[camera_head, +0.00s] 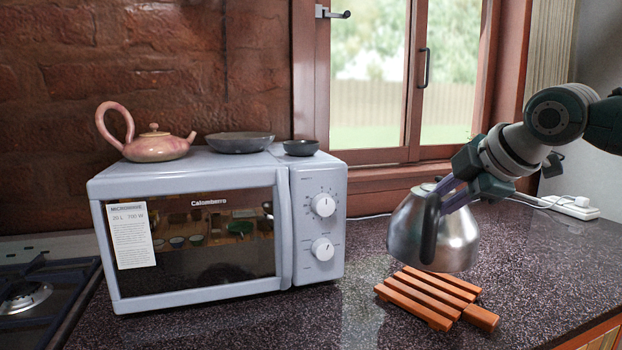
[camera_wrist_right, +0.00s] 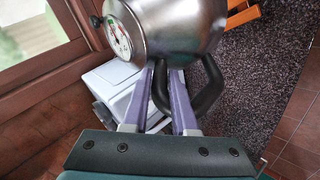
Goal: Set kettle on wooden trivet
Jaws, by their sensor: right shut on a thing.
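The kettle (camera_head: 459,240) is a shiny metal one with a black handle, seen in the head view at the right of the counter. My right gripper (camera_head: 447,199) is shut on the kettle's black handle and holds the kettle roughly upright. In the right wrist view the kettle (camera_wrist_right: 178,22) fills the top and its handle (camera_wrist_right: 207,88) passes by the purple fingers (camera_wrist_right: 167,92). The wooden trivet (camera_head: 425,303) is made of orange-brown slats and lies on the counter below the kettle. The kettle appears to hang just above the trivet's rear part. My left gripper is not in view.
A white microwave (camera_head: 188,289) stands at left, with a pink teapot (camera_head: 157,148), a dark shallow bowl (camera_head: 239,142) and a small dark bowl (camera_head: 301,148) on top. A hob (camera_head: 40,297) is at far left. A power strip (camera_head: 572,207) lies behind at right. The counter right of the trivet is clear.

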